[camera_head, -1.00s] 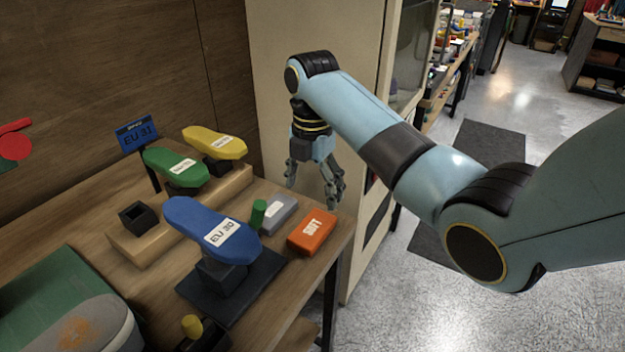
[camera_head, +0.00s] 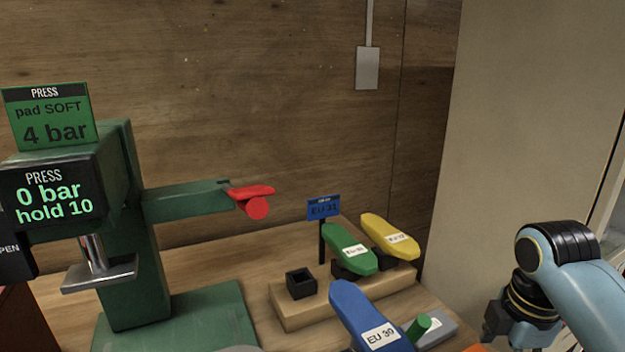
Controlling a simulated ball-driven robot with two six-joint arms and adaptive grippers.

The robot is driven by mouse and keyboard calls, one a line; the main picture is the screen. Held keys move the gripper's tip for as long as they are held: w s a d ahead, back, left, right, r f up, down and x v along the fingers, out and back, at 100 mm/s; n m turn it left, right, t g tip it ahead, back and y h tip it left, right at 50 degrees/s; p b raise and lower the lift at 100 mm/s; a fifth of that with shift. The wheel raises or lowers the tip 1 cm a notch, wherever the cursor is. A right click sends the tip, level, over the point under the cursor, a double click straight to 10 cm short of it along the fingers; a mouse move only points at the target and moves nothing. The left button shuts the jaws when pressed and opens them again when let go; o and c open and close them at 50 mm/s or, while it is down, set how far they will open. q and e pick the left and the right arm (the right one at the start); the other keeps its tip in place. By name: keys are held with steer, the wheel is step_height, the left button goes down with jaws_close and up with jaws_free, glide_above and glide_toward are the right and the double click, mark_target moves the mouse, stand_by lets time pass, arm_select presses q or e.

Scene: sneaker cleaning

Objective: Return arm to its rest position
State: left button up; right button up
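My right arm comes in at the lower right. Its gripper (camera_head: 497,335) points down beside the right end of the workbench, and its fingertips are cut off by the bottom edge of the picture. I cannot tell how far its fingers are apart. Nothing shows held in the visible part. My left arm and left gripper are not in view.
A green press (camera_head: 135,250) stands at the left. A wooden rack (camera_head: 297,312) bears a green last (camera_head: 350,250), a yellow last (camera_head: 388,237) and a black holder (camera_head: 301,283). A blue last (camera_head: 362,318) stands in front. A cabinet (camera_head: 510,120) rises behind my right arm.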

steer(key=s+a+r+m+t, duration=0.1)
steer(key=s+r+m+t, duration=0.15)
steer(key=s+m, duration=0.65)
steer(key=s+a+r+m+t, duration=0.1)
steer(key=s+a+r+m, duration=0.15)
steer(key=s+m, duration=0.65)
steer(key=s+d+f+n+g+b, duration=0.15)
steer(key=f+b, duration=0.25)
steer(key=f, duration=1.2)
steer(key=s+d+f+b, duration=0.2)
steer(key=f+b, duration=0.2)
steer(key=f, duration=1.2)
steer(key=s+f+g+b, duration=0.1)
steer(key=s+f+b, duration=0.2)
steer(key=s+f, duration=0.6)
steer(key=s+d+f+g+b, duration=0.1)
steer(key=s+f+b, duration=0.2)
steer(key=s+f, duration=0.6)
step_height(320, 180, down, 7)
steer(key=shift+s+r+b, duration=0.15)
steer(key=shift+s+b, duration=0.1)
steer(key=shift+b, duration=0.15)
